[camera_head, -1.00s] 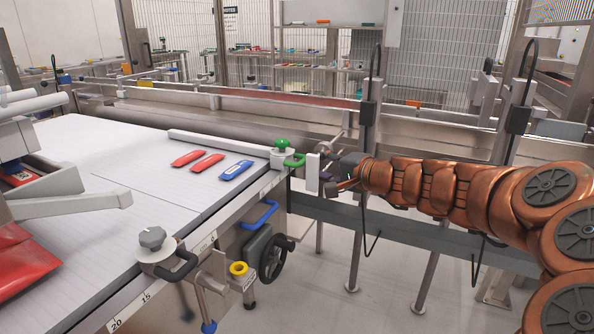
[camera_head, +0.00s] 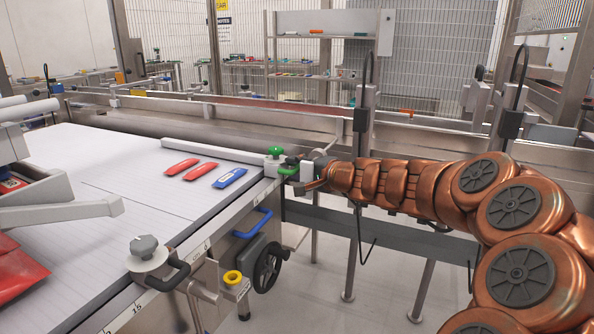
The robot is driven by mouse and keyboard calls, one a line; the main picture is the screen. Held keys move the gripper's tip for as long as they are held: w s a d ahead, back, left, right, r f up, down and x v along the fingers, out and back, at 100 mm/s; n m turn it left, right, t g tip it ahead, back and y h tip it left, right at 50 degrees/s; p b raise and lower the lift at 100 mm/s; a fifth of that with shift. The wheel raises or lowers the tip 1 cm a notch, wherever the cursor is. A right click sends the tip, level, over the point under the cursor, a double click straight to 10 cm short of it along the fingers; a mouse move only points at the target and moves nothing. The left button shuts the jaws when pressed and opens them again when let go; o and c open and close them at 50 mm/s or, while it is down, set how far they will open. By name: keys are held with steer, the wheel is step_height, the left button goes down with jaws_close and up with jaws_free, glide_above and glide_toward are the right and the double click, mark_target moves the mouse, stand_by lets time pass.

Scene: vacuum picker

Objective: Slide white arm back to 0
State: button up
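The white arm (camera_head: 215,150) is a long pale bar lying across the far part of the white table. At its right end, on the table's edge rail, is a clamp with a green knob (camera_head: 275,151) and a green handle (camera_head: 288,169). My copper arm reaches in from the right. My gripper (camera_head: 303,178) is at the green handle, overlapping its right side in the picture. The handle is partly hidden, and I cannot tell whether the fingers touch or enclose it. A scale with numbers runs along the edge rail; the number at the clamp cannot be read.
Red packets and a blue packet (camera_head: 230,178) lie on the table (camera_head: 120,200) near the bar. A second clamp with a grey knob (camera_head: 144,245) sits nearer on the rail. Below are a black handwheel (camera_head: 268,264) and a blue handle (camera_head: 252,222). Steel rails stand behind.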

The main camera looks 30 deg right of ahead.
jaws_close()
stand_by(0.3)
stand_by(0.5)
